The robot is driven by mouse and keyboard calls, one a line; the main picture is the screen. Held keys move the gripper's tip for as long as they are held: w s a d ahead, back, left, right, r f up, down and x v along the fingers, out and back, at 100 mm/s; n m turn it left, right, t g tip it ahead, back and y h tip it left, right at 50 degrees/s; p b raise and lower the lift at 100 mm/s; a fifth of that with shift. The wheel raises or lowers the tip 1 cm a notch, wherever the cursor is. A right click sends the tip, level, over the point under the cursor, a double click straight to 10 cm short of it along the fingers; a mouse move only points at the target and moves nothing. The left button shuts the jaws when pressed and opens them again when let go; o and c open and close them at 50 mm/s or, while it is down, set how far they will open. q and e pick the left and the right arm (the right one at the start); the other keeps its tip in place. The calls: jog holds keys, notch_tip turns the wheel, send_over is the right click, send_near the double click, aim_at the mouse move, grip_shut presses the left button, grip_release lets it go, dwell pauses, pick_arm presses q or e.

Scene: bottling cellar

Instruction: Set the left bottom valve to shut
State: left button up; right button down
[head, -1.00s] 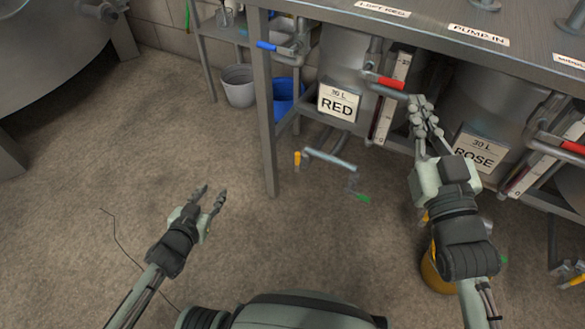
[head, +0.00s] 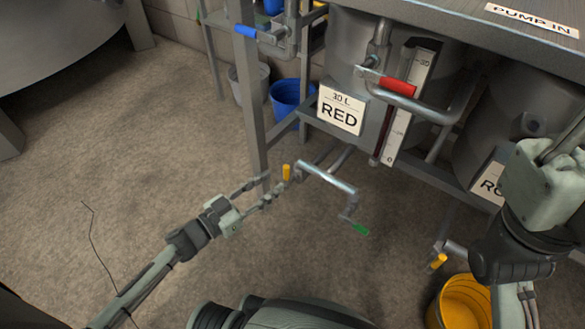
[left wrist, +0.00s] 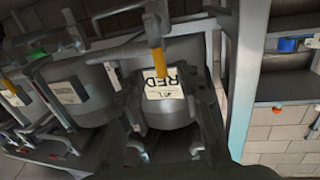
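The left bottom valve's yellow handle (head: 286,172) sits at the left end of a grey pipe (head: 327,178) below the RED tank (head: 350,55). The handle also shows close up in the left wrist view (left wrist: 156,60), in front of the RED label. My left gripper (head: 274,185) is open, its fingers apart, right beside the yellow handle; I cannot tell whether they touch it. My right gripper (head: 573,135) is at the right edge by the neighbouring tank, its fingers partly cut off.
A green handle (head: 360,229) is at the pipe's other end. A red handle (head: 398,87) and a blue handle (head: 231,29) are higher up. A table leg (head: 251,100) stands just behind my left gripper. A yellow bucket (head: 463,305) is at lower right.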

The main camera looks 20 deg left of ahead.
aim_at(287, 176)
pick_arm(q)
jog(key=b+x, duration=0.1)
jog(key=x, duration=0.5)
jog(key=shift+w+d, duration=0.1)
jog(key=shift+w, duration=0.05)
grip_shut()
dwell(0.4)
